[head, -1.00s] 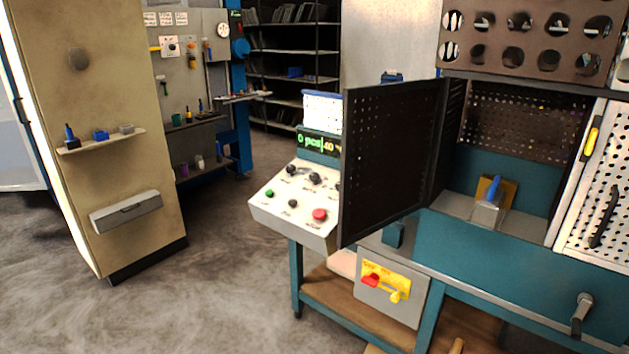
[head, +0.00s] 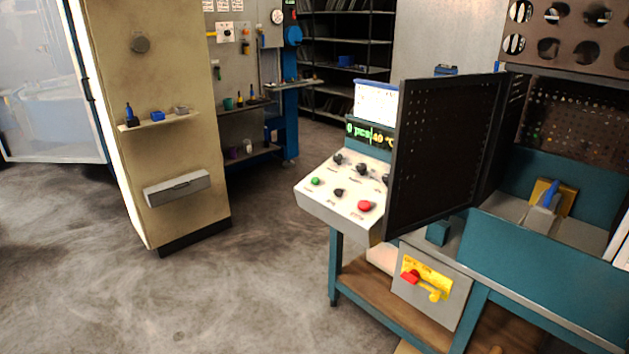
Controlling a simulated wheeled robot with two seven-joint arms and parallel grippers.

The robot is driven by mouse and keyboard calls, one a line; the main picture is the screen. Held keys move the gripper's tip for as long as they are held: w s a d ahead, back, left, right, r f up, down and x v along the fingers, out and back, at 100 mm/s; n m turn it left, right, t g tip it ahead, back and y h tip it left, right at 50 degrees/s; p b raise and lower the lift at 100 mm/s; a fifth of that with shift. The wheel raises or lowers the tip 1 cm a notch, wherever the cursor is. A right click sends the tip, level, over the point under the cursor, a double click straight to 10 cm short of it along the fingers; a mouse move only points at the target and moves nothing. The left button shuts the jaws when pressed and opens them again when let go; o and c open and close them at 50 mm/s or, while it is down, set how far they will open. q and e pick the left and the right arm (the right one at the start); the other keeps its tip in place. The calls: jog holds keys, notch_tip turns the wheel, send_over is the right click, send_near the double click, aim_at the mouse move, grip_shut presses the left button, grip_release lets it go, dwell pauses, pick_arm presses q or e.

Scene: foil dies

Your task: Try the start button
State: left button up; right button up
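In the head view a sloped white control panel (head: 338,205) stands at the left end of a teal machine bench. A green button (head: 315,181), which looks like the start button, sits at the panel's left. A red button (head: 364,206) sits at its lower right. Several black knobs (head: 338,192) are on the same face. A display (head: 370,132) above it reads "0 pcs" and about 40 °C. Neither of my grippers is in view. The panel's right edge is partly hidden by the open door.
A black perforated door (head: 442,155) stands open beside the panel. Below is a grey box (head: 428,302) with a red and yellow switch (head: 410,276). A beige cabinet (head: 150,90) stands at the left. The floor (head: 240,280) before the panel is clear.

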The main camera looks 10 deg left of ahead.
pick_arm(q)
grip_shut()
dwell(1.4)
